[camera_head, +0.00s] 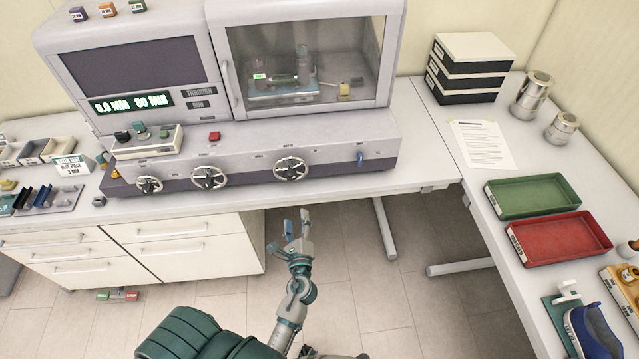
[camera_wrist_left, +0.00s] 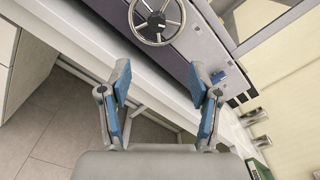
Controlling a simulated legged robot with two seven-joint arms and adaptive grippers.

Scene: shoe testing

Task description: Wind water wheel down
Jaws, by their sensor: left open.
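The test machine (camera_head: 300,138) stands on the bench with three spoked handwheels along its lower front: a left wheel (camera_head: 149,184), a middle wheel (camera_head: 208,177) and a right wheel (camera_head: 290,169). I cannot read which one is the water wheel. My left gripper (camera_head: 294,222) is open and empty, in front of the bench and below the right wheel, apart from it. In the left wrist view the open fingers (camera_wrist_left: 164,92) point toward the bench edge, with one handwheel (camera_wrist_left: 157,18) ahead at the top. My right gripper is not in view.
A blue tap-like part (camera_head: 360,158) sits right of the right wheel. The bench edge and white drawers (camera_head: 180,245) lie left of my gripper. A green tray (camera_head: 532,195) and a red tray (camera_head: 558,238) lie on the right bench. The floor gap between is open.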

